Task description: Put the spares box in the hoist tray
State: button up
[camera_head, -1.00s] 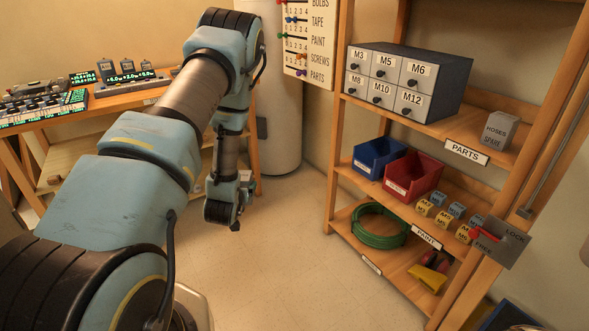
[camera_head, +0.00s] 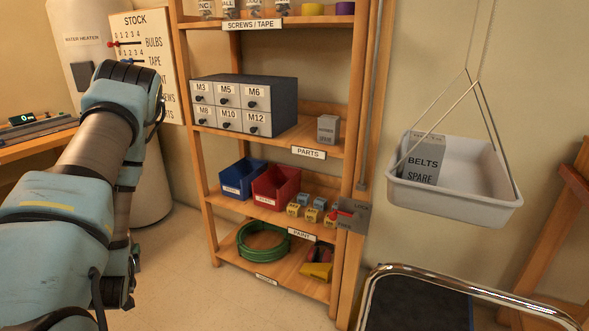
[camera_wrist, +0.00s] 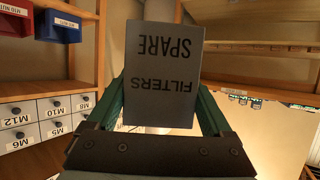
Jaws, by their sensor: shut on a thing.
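A grey box marked FILTERS SPARE (camera_wrist: 163,72) is between the two green fingers of my gripper (camera_wrist: 160,100) in the wrist view, with its lettering upside down. My gripper is shut on it. The hoist tray (camera_head: 455,208), a pale open tray, hangs on cords at the right of the head view. A grey box marked BELTS SPARE (camera_head: 422,160) stands in the tray's left part. Another small grey box, marked SPARE (camera_head: 327,129), stands on the PARTS shelf. In the head view my arm is at the far left, and the held box cannot be made out.
A wooden shelf unit holds a drawer cabinet (camera_head: 245,105), a blue bin (camera_head: 240,178), a red bin (camera_head: 275,188), several small blocks and a green hose (camera_head: 263,241). A grey lever plate (camera_head: 352,215) is on its right post. A metal-framed step (camera_head: 420,300) stands below the tray.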

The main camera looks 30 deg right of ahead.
aim_at(444, 164)
jog(key=i+j+z, duration=0.2)
jog(key=z, duration=0.2)
jog(key=i+j+z, duration=0.65)
jog(key=z, duration=0.2)
